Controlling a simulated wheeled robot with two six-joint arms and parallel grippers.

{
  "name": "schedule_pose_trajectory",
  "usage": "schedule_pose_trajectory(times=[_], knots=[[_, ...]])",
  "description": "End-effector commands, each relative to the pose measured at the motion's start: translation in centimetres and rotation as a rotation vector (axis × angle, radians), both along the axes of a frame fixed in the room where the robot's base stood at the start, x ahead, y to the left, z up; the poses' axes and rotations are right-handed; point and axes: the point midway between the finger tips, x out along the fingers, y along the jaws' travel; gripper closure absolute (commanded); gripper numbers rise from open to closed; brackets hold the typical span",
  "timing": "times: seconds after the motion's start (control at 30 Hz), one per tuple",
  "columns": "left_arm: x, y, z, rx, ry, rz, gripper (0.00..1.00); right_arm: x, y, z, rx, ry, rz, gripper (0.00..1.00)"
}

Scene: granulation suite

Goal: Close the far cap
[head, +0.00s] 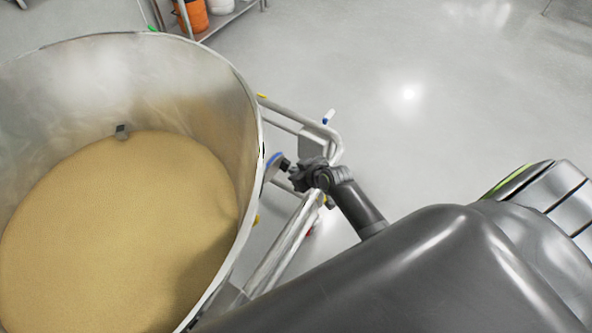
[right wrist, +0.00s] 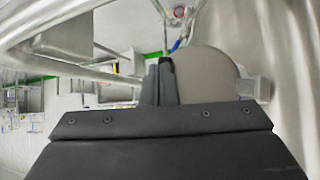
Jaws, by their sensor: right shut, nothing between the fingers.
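A round, flat grey cap (right wrist: 208,75) shows in the right wrist view, just right of my fingertips, with a pale bracket at its right edge. In the head view a light disc with a blue edge (head: 271,166), which looks like this cap, sits at the outside of the steel bowl's wall. My right gripper (head: 286,164) is at this disc, its fingers pointing left to the bowl. The fingers (right wrist: 167,68) are shut with nothing between them. I cannot tell whether they touch the cap. My left gripper is out of view.
The large steel bowl (head: 225,84), holding tan powder (head: 120,230), fills the left. A tubular steel frame (head: 287,243) runs beside it, under my right arm. A shelf with orange and white containers (head: 195,16) stands at the back. The floor at the upper right is clear.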

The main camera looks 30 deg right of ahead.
Motion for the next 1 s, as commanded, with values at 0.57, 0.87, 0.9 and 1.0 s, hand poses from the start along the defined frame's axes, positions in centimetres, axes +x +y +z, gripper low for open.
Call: schedule_pose_trajectory(times=[0.57, 0.87, 0.9, 1.0], knots=[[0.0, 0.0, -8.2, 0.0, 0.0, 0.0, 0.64, 3.7, 0.0, -0.7, -0.024, -0.08, 0.289, 1.0], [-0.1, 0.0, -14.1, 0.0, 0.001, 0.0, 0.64, 6.3, 0.9, -0.2, -0.039, -0.14, 0.517, 1.0], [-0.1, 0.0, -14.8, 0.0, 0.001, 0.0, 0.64, 6.6, 1.0, -0.1, -0.042, -0.147, 0.546, 1.0], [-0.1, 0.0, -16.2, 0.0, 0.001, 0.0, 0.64, 7.2, 1.4, 0.2, -0.046, -0.165, 0.614, 1.0]])
